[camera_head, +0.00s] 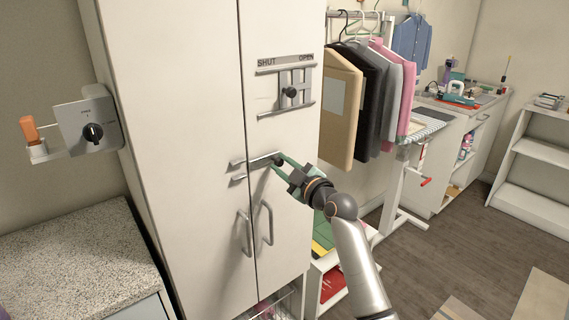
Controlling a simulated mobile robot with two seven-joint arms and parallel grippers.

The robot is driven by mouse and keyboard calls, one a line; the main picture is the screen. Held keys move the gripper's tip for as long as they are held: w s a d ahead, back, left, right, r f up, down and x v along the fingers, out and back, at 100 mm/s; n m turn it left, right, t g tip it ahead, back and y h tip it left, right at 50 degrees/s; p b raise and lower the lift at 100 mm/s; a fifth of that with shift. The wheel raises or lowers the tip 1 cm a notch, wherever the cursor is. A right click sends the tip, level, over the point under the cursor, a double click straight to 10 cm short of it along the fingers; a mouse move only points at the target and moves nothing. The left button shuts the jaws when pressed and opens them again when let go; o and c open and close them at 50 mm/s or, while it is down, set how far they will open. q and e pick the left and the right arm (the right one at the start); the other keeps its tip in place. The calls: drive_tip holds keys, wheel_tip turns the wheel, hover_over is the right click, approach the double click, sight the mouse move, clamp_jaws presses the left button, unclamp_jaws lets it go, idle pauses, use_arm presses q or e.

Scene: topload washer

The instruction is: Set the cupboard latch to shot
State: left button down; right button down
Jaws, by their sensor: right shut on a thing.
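The tall white cupboard (200,150) stands in front of me with two doors meeting at a vertical seam. A metal bolt latch (258,162) lies across the seam at mid height, its bar over both doors. My right gripper (279,161) is shut on the small dark knob at the right end of the bolt. The fingers hide most of the knob. My left gripper is not in view.
A slider panel marked SHUT and OPEN (286,92) sits higher on the right door. Two door handles (267,222) are below the latch. A dial box (91,131) and speckled counter (75,248) are at left. Clothes hang (342,110) at right.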

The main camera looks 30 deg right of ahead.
sight(258, 164)
drive_tip(key=a+p, duration=0.2)
drive_tip(key=a, duration=0.2)
drive_tip(key=shift+s+a, duration=0.2)
drive_tip(key=shift+a+f, duration=0.1)
drive_tip(key=shift+a, duration=0.1)
drive_tip(key=c, duration=0.7)
unclamp_jaws()
drive_tip(key=shift+o, duration=0.2)
drive_tip(key=s+b, duration=0.1)
drive_tip(key=s, duration=1.1)
drive_tip(key=shift+s, duration=0.3)
drive_tip(key=shift+a, duration=0.1)
